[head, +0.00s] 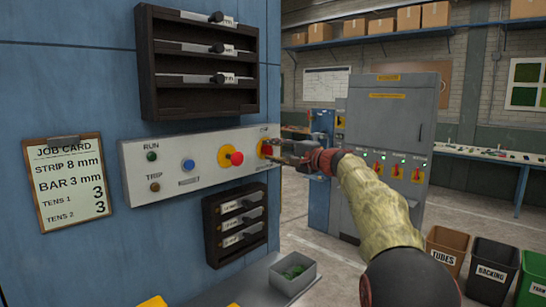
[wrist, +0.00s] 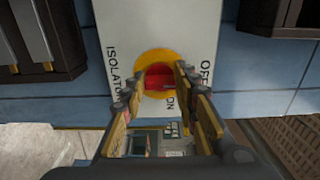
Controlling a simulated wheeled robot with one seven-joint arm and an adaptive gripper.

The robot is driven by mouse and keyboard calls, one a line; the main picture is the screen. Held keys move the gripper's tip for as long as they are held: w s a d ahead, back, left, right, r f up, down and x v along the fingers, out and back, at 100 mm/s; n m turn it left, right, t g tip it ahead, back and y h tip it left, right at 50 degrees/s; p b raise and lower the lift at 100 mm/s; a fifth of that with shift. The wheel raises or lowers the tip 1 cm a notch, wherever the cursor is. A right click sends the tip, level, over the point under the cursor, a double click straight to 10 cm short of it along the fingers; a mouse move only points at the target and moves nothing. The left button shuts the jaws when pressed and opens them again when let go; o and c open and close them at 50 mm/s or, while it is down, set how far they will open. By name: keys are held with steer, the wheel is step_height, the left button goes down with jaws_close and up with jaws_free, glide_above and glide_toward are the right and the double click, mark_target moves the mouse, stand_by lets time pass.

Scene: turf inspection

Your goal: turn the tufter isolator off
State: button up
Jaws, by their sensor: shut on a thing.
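The tufter isolator (head: 265,147) is a red rotary switch on a yellow disc, at the right end of the pale control panel (head: 190,190). In the wrist view its red handle (wrist: 156,82) sits between my two fingers. The panel is marked ISOLATOR, OFF and ON around the disc. My gripper (head: 277,157) reaches in from the right and is shut on the red handle; it also shows in the wrist view (wrist: 161,75). My fingers partly cover the handle, so I cannot tell which mark it points to.
A red button (head: 237,158) on yellow and a blue button (head: 188,165) are left of the isolator. Dark racks (head: 190,60) (head: 235,222) stand out above and below the panel. A grey bin (head: 293,272) is below. A grey cabinet (head: 390,130) with similar switches stands behind.

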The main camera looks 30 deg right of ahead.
steer(key=shift+f, duration=0.15)
steer(key=o, duration=1.1)
steer(key=v, duration=1.2)
